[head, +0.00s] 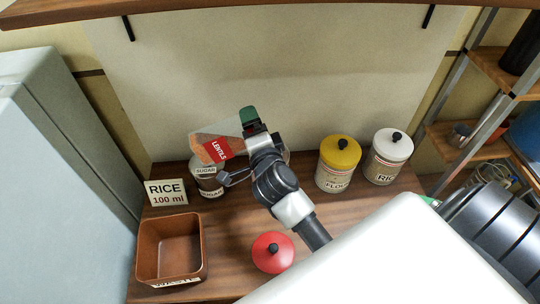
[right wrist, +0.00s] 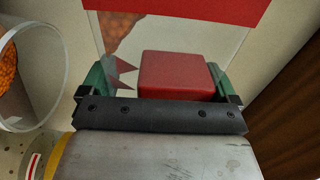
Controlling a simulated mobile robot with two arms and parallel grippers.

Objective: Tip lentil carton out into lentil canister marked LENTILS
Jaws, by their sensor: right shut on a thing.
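The lentil carton (head: 212,149) is clear with a red LENTILS label and lies tipped over in the air, orange lentils showing at its left end. My right gripper (head: 249,121) is shut on it; in the right wrist view the green-padded fingers (right wrist: 158,82) grip around a red block on it. A clear round open container (right wrist: 48,72) with orange lentils inside shows at the left of that view; its marking cannot be read. My left gripper is not in view.
A SUGAR canister (head: 205,178) stands just below the carton. FLOUR (head: 337,165) and RICE (head: 386,157) canisters stand to the right. A shelf (head: 270,12) overhangs.

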